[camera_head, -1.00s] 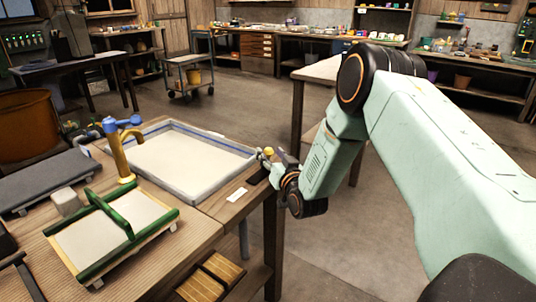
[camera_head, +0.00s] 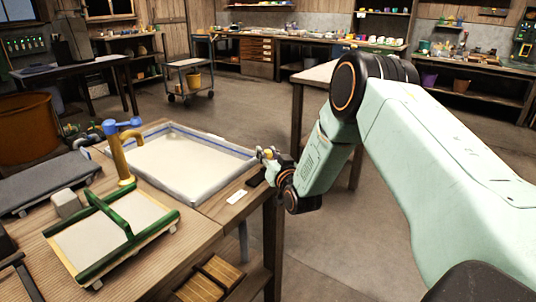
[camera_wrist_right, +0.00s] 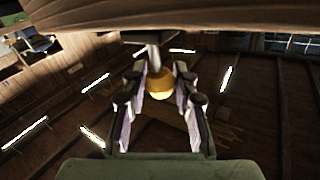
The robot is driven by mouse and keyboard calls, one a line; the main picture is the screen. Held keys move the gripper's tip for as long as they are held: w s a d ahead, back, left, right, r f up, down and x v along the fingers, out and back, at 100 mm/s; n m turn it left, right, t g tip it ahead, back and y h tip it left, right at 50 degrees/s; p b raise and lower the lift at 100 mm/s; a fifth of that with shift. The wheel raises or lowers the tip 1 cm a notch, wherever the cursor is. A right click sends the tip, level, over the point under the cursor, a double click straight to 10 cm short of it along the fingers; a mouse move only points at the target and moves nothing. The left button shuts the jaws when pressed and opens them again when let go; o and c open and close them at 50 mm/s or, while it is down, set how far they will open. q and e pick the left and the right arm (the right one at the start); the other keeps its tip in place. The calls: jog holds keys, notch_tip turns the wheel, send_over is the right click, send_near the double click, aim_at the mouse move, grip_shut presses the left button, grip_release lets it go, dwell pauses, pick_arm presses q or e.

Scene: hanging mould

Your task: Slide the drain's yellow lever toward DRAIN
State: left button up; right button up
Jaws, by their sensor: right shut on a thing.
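The drain's lever ends in a yellow knob (camera_wrist_right: 159,88) on a pale rod, which hangs from a wooden underside in the right wrist view. My right gripper (camera_wrist_right: 160,105) is shut on the knob, a finger on either side. In the head view my right gripper (camera_head: 268,158) is at the right end of the white basin (camera_head: 195,190), by the table edge, and partly hides the lever. A small white label (camera_head: 237,197) lies on the table near it; its words are too small to read. My left gripper is out of view.
A yellow pipe with a blue handle (camera_head: 121,155) stands at the basin's left corner. A green-framed mould (camera_head: 125,225) lies on the front of the wooden table (camera_head: 205,245). Another table's leg (camera_head: 297,125) stands behind my right arm. The floor to the right is clear.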

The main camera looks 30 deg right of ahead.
grip_shut()
jog(key=a, duration=0.2)
jog(key=s+a, duration=0.1)
jog(key=s+a+p, duration=0.1)
jog(key=a, duration=0.1)
jog(key=shift+s+a, duration=0.15)
jog(key=shift+a, duration=0.2)
jog(key=shift+s+f, duration=0.1)
jog(key=shift+f, duration=0.15)
jog(key=shift+o, duration=2.4)
grip_release()
jog(key=shift+a, duration=0.15)
jog(key=o, duration=0.4)
jog(key=shift+r, duration=0.25)
